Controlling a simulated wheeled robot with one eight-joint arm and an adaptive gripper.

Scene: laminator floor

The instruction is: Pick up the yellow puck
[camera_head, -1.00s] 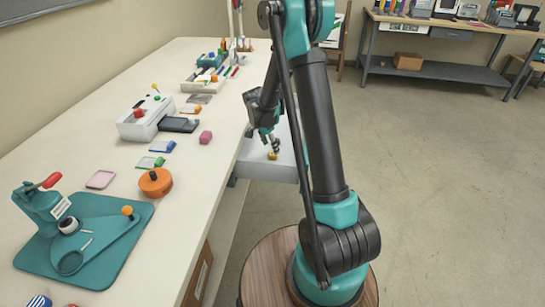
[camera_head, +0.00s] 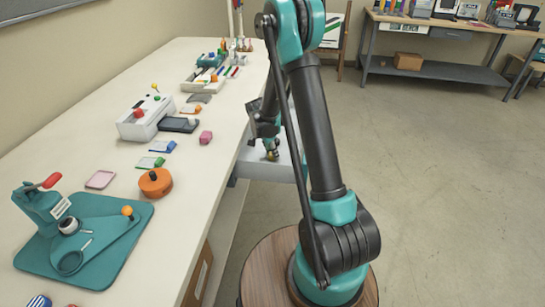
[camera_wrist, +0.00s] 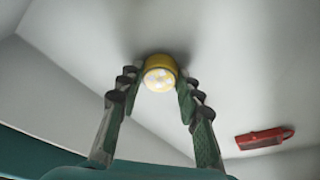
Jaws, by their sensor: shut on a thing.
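The yellow puck (camera_wrist: 159,74) is a small yellow cylinder with a paler, spotted end face, seen in the wrist view. My gripper (camera_wrist: 159,84) has one finger on each side of it, with the tips shut on it. In the head view the yellow puck (camera_head: 272,155) shows as a small yellow spot at the tip of my gripper (camera_head: 271,150), low in the pale open drawer or tray (camera_head: 262,170) at the table's side. Whether the puck still touches the surface under it, I cannot tell.
A red tag-like object (camera_wrist: 265,139) lies in the same pale container, right of my gripper. Grey-white walls rise close by at the left. The long table (camera_head: 205,125) beside it holds an orange round box (camera_head: 155,182), a white machine (camera_head: 143,120) and several small items.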

